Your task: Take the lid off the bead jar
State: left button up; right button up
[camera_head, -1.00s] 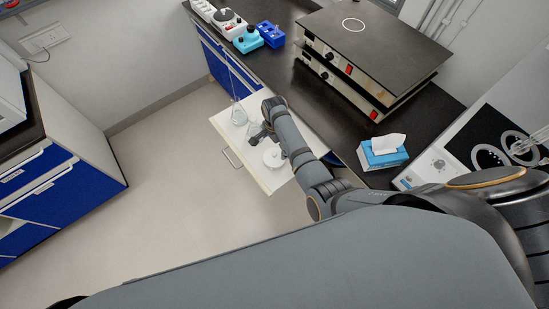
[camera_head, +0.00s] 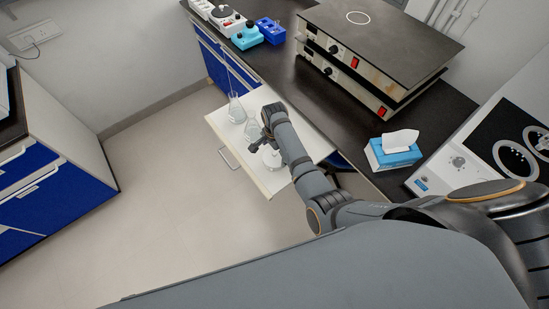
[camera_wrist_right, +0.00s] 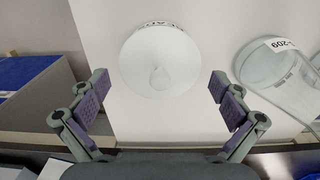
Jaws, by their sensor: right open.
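The bead jar is a round white jar with a pale lid (camera_wrist_right: 160,60), seen from above in the right wrist view, with part of a printed label at its far rim. A small rounded knob shows on the lid. In the head view the jar (camera_head: 271,160) stands on the pulled-out white drawer (camera_head: 286,182), partly hidden by my right arm. My right gripper (camera_head: 258,146) is open and empty above the jar. In the right wrist view its fingers (camera_wrist_right: 159,88) are spread to either side of the lid, apart from it. My left gripper is not in view.
Glass flasks (camera_head: 236,110) stand in the drawer beyond the jar; labelled glassware (camera_wrist_right: 268,64) is close on the right in the wrist view. The black bench (camera_head: 290,78) holds stacked hot plates (camera_head: 345,80) and a blue tissue box (camera_head: 392,153). Open floor lies left of the drawer.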

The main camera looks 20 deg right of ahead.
jog(key=c, duration=1.2)
jog(key=shift+s+r, duration=0.1)
jog(key=shift+s, duration=0.15)
jog(key=c, duration=0.7)
grip_shut()
